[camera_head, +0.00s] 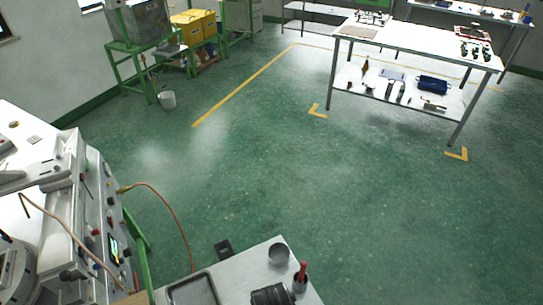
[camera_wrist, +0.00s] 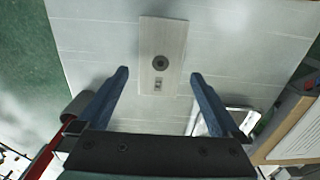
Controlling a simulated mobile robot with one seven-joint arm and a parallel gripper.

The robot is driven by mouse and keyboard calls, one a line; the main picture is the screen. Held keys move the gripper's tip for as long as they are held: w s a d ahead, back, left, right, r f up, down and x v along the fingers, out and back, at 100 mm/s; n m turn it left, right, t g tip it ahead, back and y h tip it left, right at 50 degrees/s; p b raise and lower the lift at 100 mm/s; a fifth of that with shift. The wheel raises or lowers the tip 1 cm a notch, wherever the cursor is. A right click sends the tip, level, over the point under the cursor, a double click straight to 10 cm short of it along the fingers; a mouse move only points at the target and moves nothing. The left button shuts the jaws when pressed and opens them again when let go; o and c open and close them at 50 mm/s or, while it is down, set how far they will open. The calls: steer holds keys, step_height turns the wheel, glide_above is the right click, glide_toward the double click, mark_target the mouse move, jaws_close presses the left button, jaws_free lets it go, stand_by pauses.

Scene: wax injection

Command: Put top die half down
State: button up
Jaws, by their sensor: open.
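In the wrist view, a die half (camera_wrist: 164,42) shows as a pale grey rectangular plate with a dark round hole and a small marking below it. It lies flat on a light bench top (camera_wrist: 95,45). My gripper (camera_wrist: 158,76) is open, with one blue finger on each side of the plate's near end. Gaps show between both fingers and the plate, and nothing is held. I cannot tell from this view how high the fingertips are above the bench. I cannot make out the die half or my gripper in the head view.
In the head view, a metal tray (camera_head: 193,289), a grey cup (camera_head: 279,254) and a red-handled tool (camera_head: 301,273) stand on the near bench (camera_head: 237,276). A machine (camera_head: 75,215) with a red hose is at left. The green floor beyond is clear up to a white table (camera_head: 410,38).

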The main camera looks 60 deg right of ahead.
step_height(320, 180, up, 8)
steer(key=shift+r, duration=0.25)
steer(key=w+d+r+n+t+h, duration=0.25)
steer(key=w+r+t, duration=0.25)
steer(key=w+r, duration=0.7)
steer(key=w+a+r+t+h, duration=0.1)
steer(key=w+a+r+t, duration=0.25)
steer(key=w+r, duration=0.5)
steer(key=w+a+r+t+h, duration=0.15)
steer(key=w+r+t, duration=0.35)
steer(key=r, duration=0.7)
steer(key=a+r+n+t+y, duration=0.1)
steer(key=a+r+t, duration=0.25)
steer(key=r, duration=0.45)
steer(key=a+r+n+t, duration=0.15)
steer(key=a+r, duration=0.25)
steer(key=r, duration=0.4)
steer(key=s+a+r+t+y, duration=0.1)
steer(key=s+a+r+t, duration=0.2)
steer(key=r, duration=0.3)
steer(key=s+a+r+t+y, duration=0.1)
steer(key=s+a+r+t, duration=0.1)
steer(key=r, duration=0.4)
steer(key=s+a+r+n+t+y, duration=0.1)
steer(key=s+a+r+t, duration=0.2)
steer(key=s+r+t, duration=0.1)
step_height(320, 180, up, 2)
steer(key=shift+s+a+r+y, duration=0.2)
steer(key=shift+s+a+y, duration=0.15)
steer(key=shift+s, duration=0.4)
